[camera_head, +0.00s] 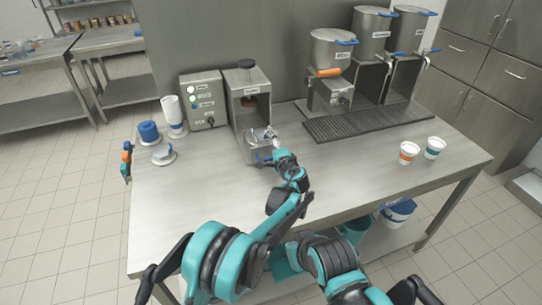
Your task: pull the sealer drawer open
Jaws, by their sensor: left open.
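The sealer (239,92) is a tall steel box with a black knob on top and an open front, standing at the back of the steel table. Its drawer (256,148) is at the low front of the box, partly covered by my gripper. How far the drawer stands out is hard to tell. My left gripper (268,146) is open at the drawer's front right; whether its fingers touch the drawer's blue handle (263,157) is too small to tell. My right arm shows at the bottom, but its gripper is not in view.
A control box (203,99) with buttons stands left of the sealer. A blue-lidded item (149,132) and a white bottle (172,112) stand further left. Steel pots (332,50) and a drip grate (368,121) are right. Two cups (408,152) stand at the right. The front table is clear.

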